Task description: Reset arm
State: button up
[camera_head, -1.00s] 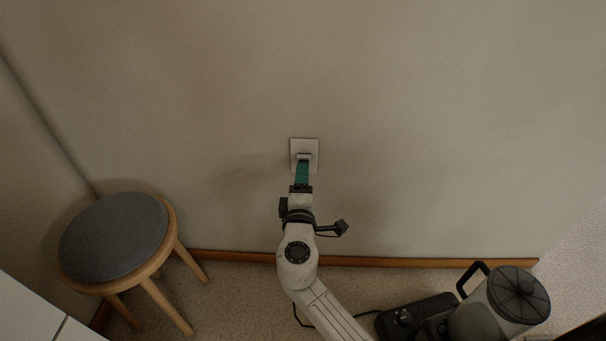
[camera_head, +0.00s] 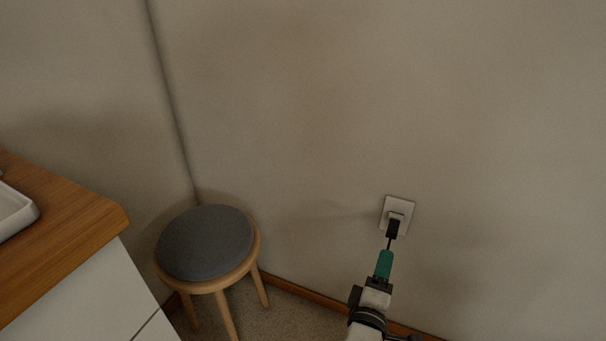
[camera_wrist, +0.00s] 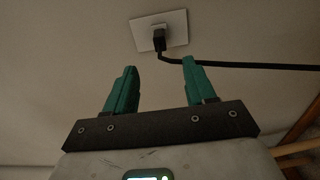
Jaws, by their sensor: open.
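My gripper (camera_head: 385,264) has green fingers and sits in front of the wall, below the outlet, in the head view. In the wrist view my gripper (camera_wrist: 158,88) is open, with its two fingers apart and nothing between them. Ahead of the fingertips a black plug (camera_wrist: 159,40) sits in the white wall outlet (camera_wrist: 174,24), with a black cord running off to the right. In the head view the plug (camera_head: 393,228) hangs at the lower part of the outlet (camera_head: 399,206), just beyond the fingertips.
A round stool (camera_head: 206,243) with a grey seat stands in the corner. A wood-topped white cabinet (camera_head: 60,225) with a white tray (camera_head: 12,212) is at the left. A wooden baseboard (camera_head: 300,291) runs along the wall. The wall above is bare.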

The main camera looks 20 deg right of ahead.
jog(key=s+d+f+m+g+y, duration=0.2)
jog(key=s+d+f+m+g, duration=0.15)
jog(key=s, duration=0.25)
jog(key=s+d+f+m+g+y, duration=0.1)
jog(key=s+d+f+m+g, duration=0.3)
jog(key=s, duration=0.3)
jog(key=s+a+f+m+g+y, duration=0.2)
jog(key=s+a+f+g+y, duration=0.3)
jog(key=s+a+y, duration=0.55)
notch_tip(320, 180, up, 33)
jog(key=s+p, duration=0.2)
jog(key=p, duration=3.2)
jog(key=shift+a+t+h, duration=0.2)
jog(key=shift+t+h, duration=0.15)
jog(key=shift+h, duration=0.1)
jog(key=shift+f, duration=0.15)
jog(key=shift+c, duration=0.3)
